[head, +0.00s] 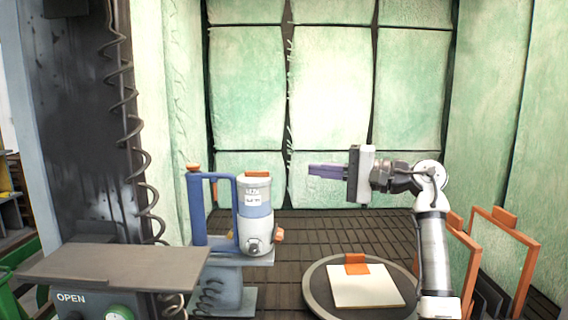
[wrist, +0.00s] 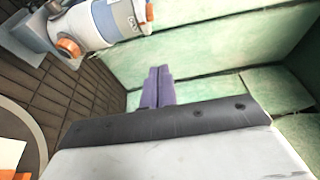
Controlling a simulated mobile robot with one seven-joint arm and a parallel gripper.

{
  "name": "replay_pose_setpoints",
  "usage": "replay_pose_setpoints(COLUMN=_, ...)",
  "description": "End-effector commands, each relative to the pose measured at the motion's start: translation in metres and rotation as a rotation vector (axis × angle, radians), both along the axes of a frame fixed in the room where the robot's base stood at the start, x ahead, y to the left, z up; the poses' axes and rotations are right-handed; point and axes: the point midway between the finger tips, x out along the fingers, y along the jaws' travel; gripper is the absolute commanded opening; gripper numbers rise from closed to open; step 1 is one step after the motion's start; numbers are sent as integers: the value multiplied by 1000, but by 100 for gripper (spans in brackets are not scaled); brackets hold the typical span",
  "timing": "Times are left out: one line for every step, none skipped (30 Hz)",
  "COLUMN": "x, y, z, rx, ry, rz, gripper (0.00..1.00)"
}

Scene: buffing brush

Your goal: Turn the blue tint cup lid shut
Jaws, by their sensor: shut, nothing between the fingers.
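The tint cup (head: 256,208) is a white canister with a blue band, upright on a grey stand at centre left in the head view. Its lid (head: 257,174) shows an orange tab on top; how far it is turned cannot be told. In the wrist view the cup (wrist: 112,20) lies at the upper left, with the orange tab of the lid (wrist: 149,13) at its right end. My gripper (head: 310,170) points left, to the right of the lid at about its height in the picture, apart from it. Its purple fingers (wrist: 158,70) are shut and empty.
A blue bracket (head: 198,208) stands beside the cup on its left. An orange knob (head: 279,236) sticks out low on the cup's right. A round plate (head: 318,289) bears a pale square panel (head: 365,288). Orange frames (head: 528,265) stand at right. Green padded walls are behind.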

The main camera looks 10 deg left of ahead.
Motion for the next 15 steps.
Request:
replay_pose_setpoints(x=0, y=0, z=0, rx=0, ry=0, rz=0, gripper=0)
replay_pose_setpoints(x=0, y=1, z=0, rx=0, ry=0, rz=1, gripper=0)
replay_pose_setpoints(x=0, y=2, z=1, rx=0, ry=0, rz=1, gripper=0)
replay_pose_setpoints(x=0, y=3, z=1, rx=1, ry=0, rz=2, gripper=0)
replay_pose_setpoints(x=0, y=5, z=1, rx=1, ry=0, rz=2, gripper=0)
replay_pose_setpoints(x=1, y=9, z=2, rx=1, ry=0, rz=3, gripper=0)
replay_pose_setpoints(x=1, y=13, z=2, rx=0, ry=0, rz=4, gripper=0)
replay_pose_setpoints(x=2, y=17, z=2, rx=0, ry=1, rz=4, gripper=0)
replay_pose_setpoints(x=2, y=23, z=2, rx=-1, ry=1, rz=4, gripper=0)
replay_pose_setpoints(x=3, y=29, z=3, rx=0, ry=1, rz=5, gripper=0)
replay_pose_setpoints(x=4, y=35, z=3, rx=1, ry=2, rz=5, gripper=0)
replay_pose_setpoints(x=5, y=44, z=4, rx=0, ry=2, rz=5, gripper=0)
replay_pose_setpoints(x=6, y=51, z=4, rx=0, ry=1, rz=6, gripper=0)
replay_pose_setpoints(x=6, y=57, z=4, rx=0, ry=1, rz=6, gripper=0)
replay_pose_setpoints(x=8, y=66, z=4, rx=1, ry=2, rz=5, gripper=0)
